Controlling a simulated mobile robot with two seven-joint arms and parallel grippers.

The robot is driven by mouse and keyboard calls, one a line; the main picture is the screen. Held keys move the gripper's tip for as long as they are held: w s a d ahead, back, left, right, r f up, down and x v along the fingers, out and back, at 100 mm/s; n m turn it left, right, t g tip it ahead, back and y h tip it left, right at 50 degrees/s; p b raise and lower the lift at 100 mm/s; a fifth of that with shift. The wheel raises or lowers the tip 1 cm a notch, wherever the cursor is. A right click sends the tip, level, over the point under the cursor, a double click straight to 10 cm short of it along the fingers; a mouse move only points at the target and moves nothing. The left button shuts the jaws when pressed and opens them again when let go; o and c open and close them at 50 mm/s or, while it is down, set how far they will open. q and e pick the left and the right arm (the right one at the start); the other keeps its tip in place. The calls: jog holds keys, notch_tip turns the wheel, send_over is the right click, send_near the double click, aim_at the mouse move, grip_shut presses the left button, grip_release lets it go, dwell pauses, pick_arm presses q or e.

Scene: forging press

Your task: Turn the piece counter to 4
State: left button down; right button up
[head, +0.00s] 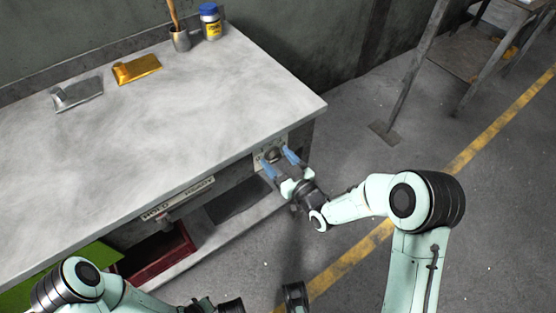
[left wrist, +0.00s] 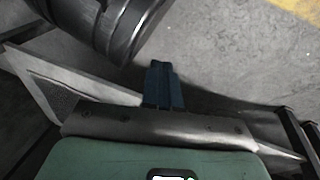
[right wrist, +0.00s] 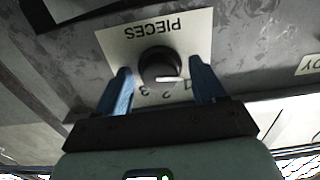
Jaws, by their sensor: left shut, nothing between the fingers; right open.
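The piece counter is a round black knob (right wrist: 158,66) on a pale plate (right wrist: 119,42) lettered PIECES, upside down in the right wrist view. Digits 1, 2 and 3 show below the knob; a 4 is not readable. The knob's white pointer line lies towards the 1. In the head view the plate (head: 258,162) is on the bench front near its right corner. My right gripper (head: 279,161) is open in front of it, one blue finger on each side of the knob, with gaps visible. My left gripper (left wrist: 163,64) is shut and empty, away from the counter.
The grey bench top (head: 150,130) holds a yellow block (head: 136,69), a grey block (head: 77,94), a cup (head: 181,40) and a blue-lidded jar (head: 211,24). A labelled strip (head: 178,198) and a red bin (head: 155,258) are left of the counter.

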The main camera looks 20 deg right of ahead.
jog(key=c, duration=0.8)
jog(key=shift+c, duration=0.2)
